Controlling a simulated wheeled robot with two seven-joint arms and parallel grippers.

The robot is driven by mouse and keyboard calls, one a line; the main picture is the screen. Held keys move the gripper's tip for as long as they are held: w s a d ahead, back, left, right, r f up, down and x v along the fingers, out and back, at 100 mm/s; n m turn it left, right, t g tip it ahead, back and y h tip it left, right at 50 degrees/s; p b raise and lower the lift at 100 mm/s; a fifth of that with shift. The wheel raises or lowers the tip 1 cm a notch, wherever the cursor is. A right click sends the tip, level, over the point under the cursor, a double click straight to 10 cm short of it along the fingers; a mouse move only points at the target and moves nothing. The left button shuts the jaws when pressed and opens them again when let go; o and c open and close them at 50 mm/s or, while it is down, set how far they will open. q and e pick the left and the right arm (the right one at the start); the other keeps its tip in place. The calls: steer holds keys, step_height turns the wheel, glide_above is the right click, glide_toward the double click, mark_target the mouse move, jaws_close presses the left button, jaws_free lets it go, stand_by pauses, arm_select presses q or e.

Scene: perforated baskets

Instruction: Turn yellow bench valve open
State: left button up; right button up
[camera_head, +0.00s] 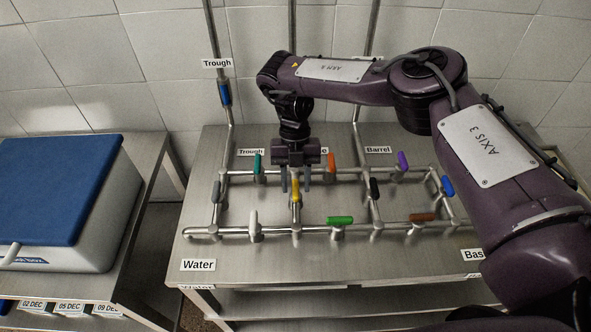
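The yellow valve handle (296,191) sits on a short pipe in the left-middle of the steel bench, lying roughly along that pipe. My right gripper (295,182) points down from above, at the far end of the yellow handle. Its two grey fingers are apart, one to each side of the handle's line. I cannot tell whether they touch the handle. The gripper body hides part of the pipes behind it. My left gripper is not in view.
Other handles stand close by: green (340,220), white (254,219), orange (331,161), teal (257,163), black (374,188), purple (402,160) and brown (423,217). A blue-lidded box (50,190) stands on the left table.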

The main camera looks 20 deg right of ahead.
mark_target(295, 182)
steer(key=v, duration=0.5)
steer(key=shift+w+r+b, duration=0.15)
steer(key=shift+r+b, duration=0.15)
steer(key=shift+r, duration=0.05)
